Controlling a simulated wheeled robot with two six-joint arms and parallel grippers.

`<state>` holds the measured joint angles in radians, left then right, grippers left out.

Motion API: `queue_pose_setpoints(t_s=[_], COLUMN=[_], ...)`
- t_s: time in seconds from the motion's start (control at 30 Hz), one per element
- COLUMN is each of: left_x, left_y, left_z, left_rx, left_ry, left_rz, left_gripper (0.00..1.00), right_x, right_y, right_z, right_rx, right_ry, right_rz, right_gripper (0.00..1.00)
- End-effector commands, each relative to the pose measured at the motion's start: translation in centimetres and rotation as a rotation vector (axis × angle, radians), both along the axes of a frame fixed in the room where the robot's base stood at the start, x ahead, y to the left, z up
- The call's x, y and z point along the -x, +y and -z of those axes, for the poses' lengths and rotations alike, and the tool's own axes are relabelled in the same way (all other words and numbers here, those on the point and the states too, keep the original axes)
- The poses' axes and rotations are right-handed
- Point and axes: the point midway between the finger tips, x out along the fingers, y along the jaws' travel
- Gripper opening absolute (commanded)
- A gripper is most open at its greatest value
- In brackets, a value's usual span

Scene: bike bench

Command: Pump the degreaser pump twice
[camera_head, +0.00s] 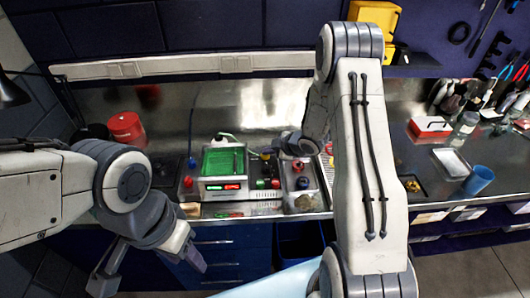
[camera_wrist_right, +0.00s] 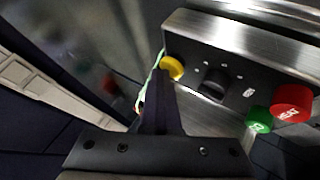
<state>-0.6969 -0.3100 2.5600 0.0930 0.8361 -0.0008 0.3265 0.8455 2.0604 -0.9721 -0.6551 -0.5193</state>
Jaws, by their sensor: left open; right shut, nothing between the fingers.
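I cannot pick out the degreaser pump for certain. A white and green item (camera_head: 224,138), small and partly hidden, stands behind the green-screened device on the bench. In the right wrist view a thin pale-green edge (camera_wrist_right: 150,82) shows beside my fingers, mostly hidden by them. My right gripper (camera_wrist_right: 163,82) is shut and empty, its tips close to a yellow knob (camera_wrist_right: 173,68) on a metal control box; contact cannot be told. In the head view my right arm hides much of that area. My left gripper (camera_head: 150,274) is open and empty, low in front of the bench edge.
The control box (camera_wrist_right: 250,60) also has a black switch, a green button and a red HEAT button (camera_wrist_right: 291,102). A red container (camera_head: 126,128) stands at the bench's left. A clear bottle (camera_head: 465,122), a white tray (camera_head: 452,162) and a blue cup (camera_head: 478,180) are at right.

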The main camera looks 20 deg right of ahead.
Motion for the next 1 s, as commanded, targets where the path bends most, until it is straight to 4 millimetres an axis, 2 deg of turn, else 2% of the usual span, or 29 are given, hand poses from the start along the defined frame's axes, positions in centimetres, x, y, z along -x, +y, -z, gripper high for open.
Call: queue_pose_setpoints(t_s=[0.03,0.07,0.57,1.0], left_x=[0.0,0.0,0.0,0.0], left_y=[0.0,0.0,0.0,0.0], left_z=[0.1,0.1,-0.3,-3.9], left_rx=[0.0,0.0,0.0,0.0], left_ry=[0.0,0.0,0.0,0.0], left_rz=[0.0,0.0,0.0,0.0], left_gripper=[0.5,0.5,0.5,0.5], right_x=[0.5,0.5,0.8,0.5], right_y=[0.1,0.1,0.0,0.0], right_z=[0.8,0.9,0.3,-4.2], right_rx=[0.003,0.002,0.001,0.001], right_ry=[0.022,0.022,0.025,0.016], right_rz=[0.0,-0.001,-0.001,0.001], right_gripper=[0.0,0.0,0.0,0.0])
